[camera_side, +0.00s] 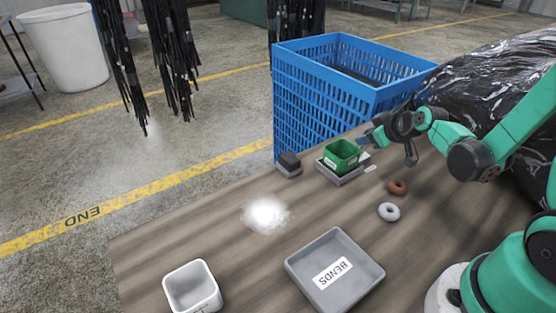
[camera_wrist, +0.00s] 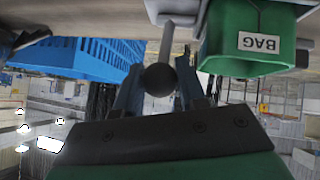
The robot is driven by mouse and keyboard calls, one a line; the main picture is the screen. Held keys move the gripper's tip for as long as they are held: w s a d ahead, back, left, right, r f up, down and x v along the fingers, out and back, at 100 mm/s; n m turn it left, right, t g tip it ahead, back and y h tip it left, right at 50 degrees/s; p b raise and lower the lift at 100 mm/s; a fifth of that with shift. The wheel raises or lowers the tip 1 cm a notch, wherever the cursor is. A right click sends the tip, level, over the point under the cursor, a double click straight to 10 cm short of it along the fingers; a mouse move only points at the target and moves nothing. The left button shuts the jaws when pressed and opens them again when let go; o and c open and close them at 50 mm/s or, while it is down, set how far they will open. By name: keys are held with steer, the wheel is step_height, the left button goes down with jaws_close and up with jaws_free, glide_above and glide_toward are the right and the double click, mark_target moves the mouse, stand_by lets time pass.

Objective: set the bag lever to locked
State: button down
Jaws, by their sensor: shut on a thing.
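The bag lever (camera_wrist: 167,45) is a grey rod with a dark round knob (camera_wrist: 159,80), next to the green bin labelled BAG (camera_wrist: 259,42) in the wrist view. My gripper (camera_wrist: 159,70) has its two fingers on either side of the knob and is shut on the lever. In the side view the green bin (camera_side: 341,153) sits on a grey base (camera_side: 344,178), and my gripper (camera_side: 366,141) is at its right, far side. The lever is hidden or too small there. I cannot tell which setting it points to.
A blue crate (camera_side: 300,105) stands close behind the green bin. A small dark block (camera_side: 289,162) is left of it. A brown ring (camera_side: 397,187) and a white ring (camera_side: 389,211) lie nearer. The BENDS tray (camera_side: 358,282) and a white bin (camera_side: 192,290) are in front.

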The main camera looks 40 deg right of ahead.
stand_by(0.4)
steer(key=c, duration=0.8)
jaws_free()
steer(key=shift+v, duration=2.8)
